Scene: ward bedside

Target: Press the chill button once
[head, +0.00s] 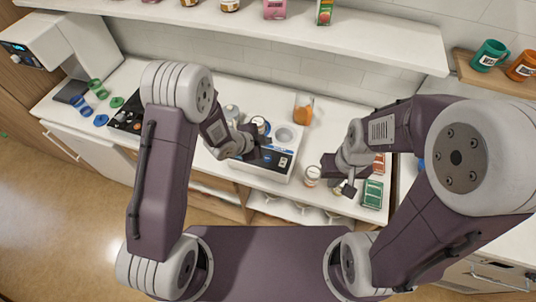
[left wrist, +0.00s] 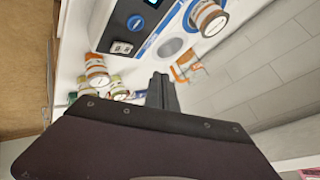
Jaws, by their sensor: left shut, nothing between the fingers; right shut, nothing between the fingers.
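A white countertop device (head: 293,151) with a dark front panel stands on the counter in the middle of the head view. My left gripper (head: 264,146) is shut and empty, in front of the device in the head view. In the left wrist view its fingers (left wrist: 162,82) appear apart from the panel. My right gripper (head: 346,190) is shut and empty, right of the device.
A small jar (head: 312,175) and a green box (head: 372,194) are near my right gripper. A shelf (head: 300,32) hangs above the counter.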

